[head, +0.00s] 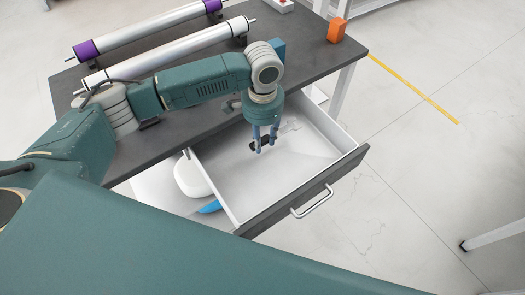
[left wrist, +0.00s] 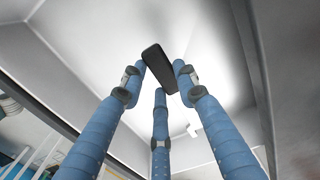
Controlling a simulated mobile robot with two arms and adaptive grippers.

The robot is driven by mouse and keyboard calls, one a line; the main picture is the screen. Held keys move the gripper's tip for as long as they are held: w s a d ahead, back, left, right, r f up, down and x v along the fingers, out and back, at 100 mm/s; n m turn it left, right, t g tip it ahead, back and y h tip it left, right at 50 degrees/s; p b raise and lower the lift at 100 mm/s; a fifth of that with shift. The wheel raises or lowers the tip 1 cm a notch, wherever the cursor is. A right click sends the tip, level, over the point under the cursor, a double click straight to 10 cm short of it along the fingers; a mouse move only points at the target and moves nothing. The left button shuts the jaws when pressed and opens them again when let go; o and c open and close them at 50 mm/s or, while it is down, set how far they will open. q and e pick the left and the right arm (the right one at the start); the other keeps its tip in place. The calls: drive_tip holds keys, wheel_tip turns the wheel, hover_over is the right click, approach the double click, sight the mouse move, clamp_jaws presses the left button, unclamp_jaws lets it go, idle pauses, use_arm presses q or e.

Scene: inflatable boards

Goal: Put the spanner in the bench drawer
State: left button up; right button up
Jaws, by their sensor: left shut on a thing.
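The bench drawer (head: 300,158) is pulled open, with a pale inside and a dark front with a bar handle. My left gripper (head: 259,147) points down over the drawer, its blue fingers shut on the spanner (head: 262,141). In the left wrist view the spanner (left wrist: 157,62) shows as a short dark bar between the fingertips (left wrist: 163,85), with the pale drawer floor behind it. Most of its shape is hidden or too small to tell. I cannot tell whether it touches the drawer floor. My right gripper is not in view.
The dark bench top (head: 315,72) bears a purple-ended roll (head: 150,30), a white roll (head: 170,52) and an orange block (head: 337,30). A white rounded thing (head: 190,178) and a blue thing (head: 210,206) sit below, left of the drawer.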

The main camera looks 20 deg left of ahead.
sight(262, 158)
use_arm(q)
wheel_tip(262, 158, down, 7)
drive_tip(key=shift+f, duration=0.15)
idle(0.4)
drive_tip(key=o, duration=1.2)
drive_tip(key=shift+f, duration=0.1)
drive_tip(key=shift+o, duration=0.2)
wheel_tip(262, 158, up, 12)
drive_tip(key=shift+r, duration=0.15)
